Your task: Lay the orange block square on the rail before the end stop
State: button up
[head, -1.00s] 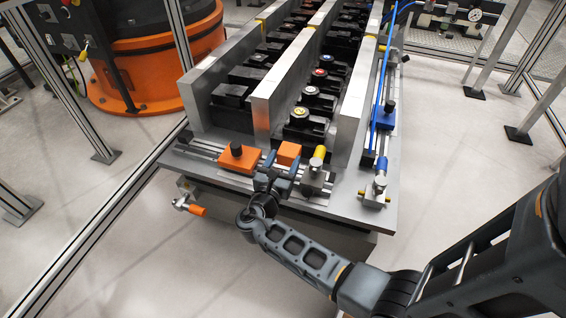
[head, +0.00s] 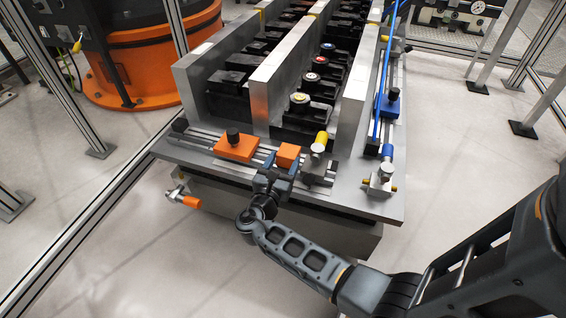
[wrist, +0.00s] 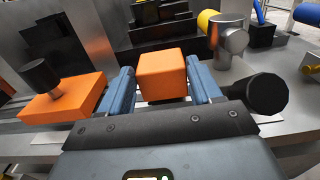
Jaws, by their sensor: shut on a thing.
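The orange block (head: 287,154) is a small cube between the blue-grey fingers of my gripper (head: 278,166). In the wrist view the block (wrist: 161,76) sits between the two fingertips of the gripper (wrist: 162,92), which is shut on it. It looks roughly upright. The rail (head: 200,134) is a grey slotted strip along the front of the metal table. I cannot tell whether the block touches it. Right of the block stands a silver post with a yellow cap (head: 318,146), perhaps the end stop; it also shows in the wrist view (wrist: 228,42).
A flat orange piece with a black knob (head: 235,148) sits on the rail to the left. A black round knob (wrist: 262,95) is close to the right finger. Tall metal walls (head: 265,95) rise behind, with black parts between them. A blue fixture (head: 388,108) stands right.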

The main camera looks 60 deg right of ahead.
jog(key=shift+f+b, duration=0.4)
jog(key=shift+f, duration=0.1)
dwell(0.3)
jog(key=o, duration=1.5)
jog(key=shift+f, duration=0.1)
